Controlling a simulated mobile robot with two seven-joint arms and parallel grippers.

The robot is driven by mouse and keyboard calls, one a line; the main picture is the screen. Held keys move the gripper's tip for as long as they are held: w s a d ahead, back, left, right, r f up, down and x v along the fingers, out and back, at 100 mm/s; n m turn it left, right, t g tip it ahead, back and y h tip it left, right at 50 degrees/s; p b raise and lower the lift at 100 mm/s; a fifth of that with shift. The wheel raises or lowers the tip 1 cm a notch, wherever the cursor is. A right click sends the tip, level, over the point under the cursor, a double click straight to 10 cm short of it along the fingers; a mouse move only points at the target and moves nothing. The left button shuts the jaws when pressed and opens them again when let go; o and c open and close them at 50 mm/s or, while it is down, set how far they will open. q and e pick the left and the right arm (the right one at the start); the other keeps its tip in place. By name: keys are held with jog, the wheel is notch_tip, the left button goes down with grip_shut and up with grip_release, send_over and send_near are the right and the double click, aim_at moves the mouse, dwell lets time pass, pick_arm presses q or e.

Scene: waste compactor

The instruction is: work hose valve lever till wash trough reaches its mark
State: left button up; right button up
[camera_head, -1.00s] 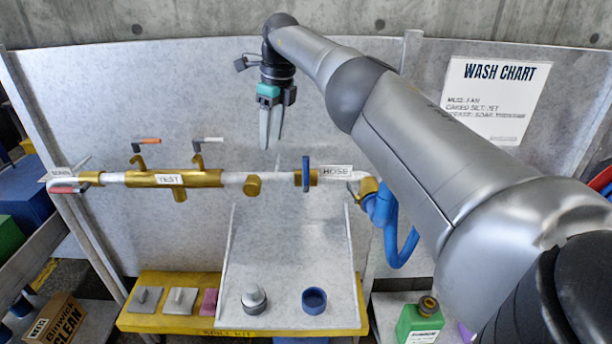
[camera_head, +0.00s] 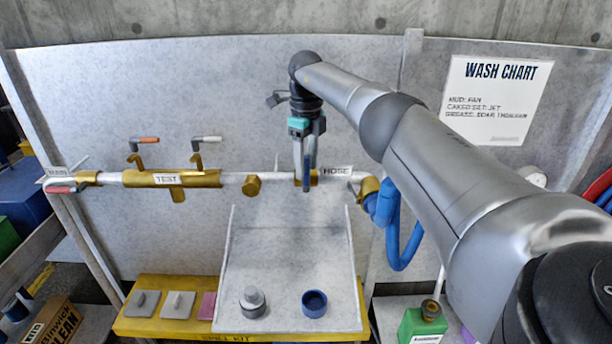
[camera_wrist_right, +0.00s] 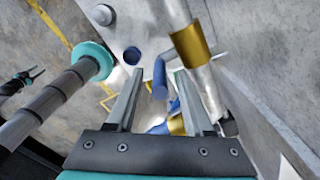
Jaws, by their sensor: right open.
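The blue hose valve lever (camera_head: 306,184) hangs at a brass fitting on the pipe beside the HOSE label. My right gripper (camera_head: 305,170) is open, pointing down at the lever and partly covering it in the head view. In the right wrist view the lever (camera_wrist_right: 160,78) shows between the open fingers (camera_wrist_right: 151,88); I cannot tell if they touch it. The pale wash trough (camera_head: 290,255) stands below, and I can make out neither its mark nor a water level. A small dark pincer shape, apparently my left gripper (camera_wrist_right: 22,82), shows at the wrist view's left edge.
A grey knob-topped piece (camera_head: 253,300) and a blue ring (camera_head: 314,302) sit in the trough. The brass TEST section (camera_head: 170,179) with two levers is left along the pipe. A blue hose (camera_head: 393,235) hangs right. A green can (camera_head: 422,325) stands at lower right.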

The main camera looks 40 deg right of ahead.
aim_at(306, 187)
jog(key=shift+f, duration=1.7)
grip_shut()
